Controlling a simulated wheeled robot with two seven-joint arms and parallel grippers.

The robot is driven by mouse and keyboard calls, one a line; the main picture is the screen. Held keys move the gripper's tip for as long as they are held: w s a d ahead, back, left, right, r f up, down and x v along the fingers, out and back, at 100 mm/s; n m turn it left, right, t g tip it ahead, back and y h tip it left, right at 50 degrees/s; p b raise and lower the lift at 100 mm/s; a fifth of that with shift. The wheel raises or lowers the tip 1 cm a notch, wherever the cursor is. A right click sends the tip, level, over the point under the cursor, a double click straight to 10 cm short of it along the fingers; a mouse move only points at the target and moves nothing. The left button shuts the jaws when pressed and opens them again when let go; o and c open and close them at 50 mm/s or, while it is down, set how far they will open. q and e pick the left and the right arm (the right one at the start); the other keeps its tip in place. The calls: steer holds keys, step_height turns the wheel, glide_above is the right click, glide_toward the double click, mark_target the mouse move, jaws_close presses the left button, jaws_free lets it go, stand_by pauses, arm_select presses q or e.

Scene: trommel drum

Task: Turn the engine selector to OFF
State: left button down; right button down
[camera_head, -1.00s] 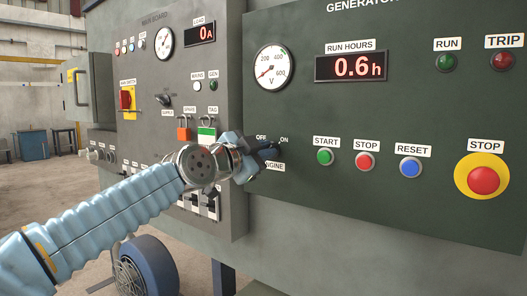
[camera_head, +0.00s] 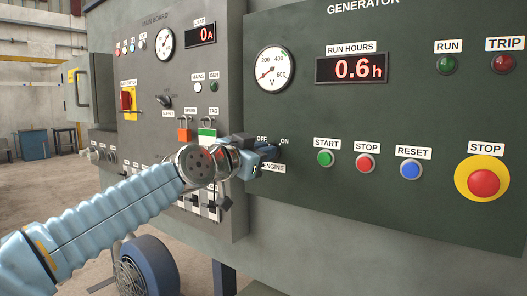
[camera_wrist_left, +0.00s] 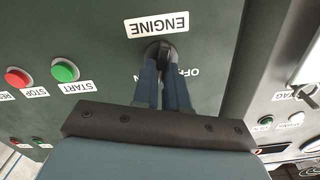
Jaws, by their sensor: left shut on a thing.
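The engine selector is a small black knob (camera_wrist_left: 160,47) on the dark green generator panel. In the left wrist view, which is upside down, it sits just below the ENGINE label (camera_wrist_left: 157,25). My left gripper (camera_wrist_left: 163,68) is shut on it, one blue finger on each side. The OFF label (camera_wrist_left: 194,72) shows right of the fingers and the ON label is partly covered at their left. In the head view the left gripper (camera_head: 270,157) hides most of the knob, so its exact pointing is unclear. My right gripper is out of view.
START (camera_head: 325,158), STOP (camera_head: 365,163) and RESET (camera_head: 410,169) buttons lie right of the selector, with a large red stop button (camera_head: 483,183) beyond. The grey mains board (camera_head: 185,75) with switches and tags stands left. The run hours display (camera_head: 352,68) reads 0.6 h.

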arm_select(q)
steer(key=n, duration=0.4)
steer(key=n+p, duration=0.1)
steer(key=n, duration=0.3)
steer(key=n+p, duration=0.1)
steer(key=n, duration=0.3)
steer(key=shift+w+a+f+n, duration=0.15)
steer(key=shift+w+a+n, duration=0.1)
steer(key=shift+a+n, duration=0.05)
stand_by(0.4)
steer(key=c, duration=1.2)
jaws_free()
steer(key=shift+o, duration=0.2)
